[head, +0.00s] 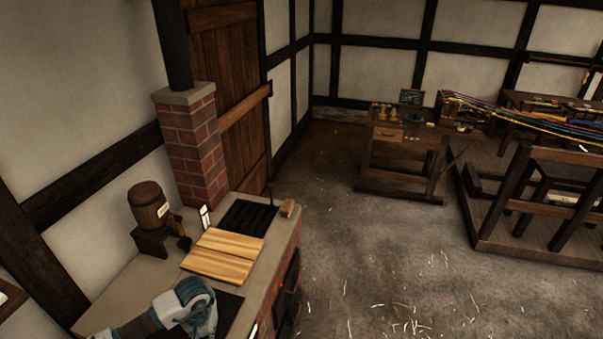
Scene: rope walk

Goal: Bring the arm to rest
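My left arm (185,306), white and teal, comes in at the bottom left and bends over the front part of the stone-topped brick stove (262,262). Its gripper does not show; the lower part of the arm runs out of the picture at the bottom edge. I cannot tell whether the arm touches the stove top. My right arm and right gripper are not in view.
Wooden boards (215,263) lie on the stove beside a black grate (248,217). A small keg (148,206) on a stand and a brick chimney (191,147) stand behind. A workbench (400,146) and rope frame (520,195) stand right. The straw-strewn floor (400,260) between is open.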

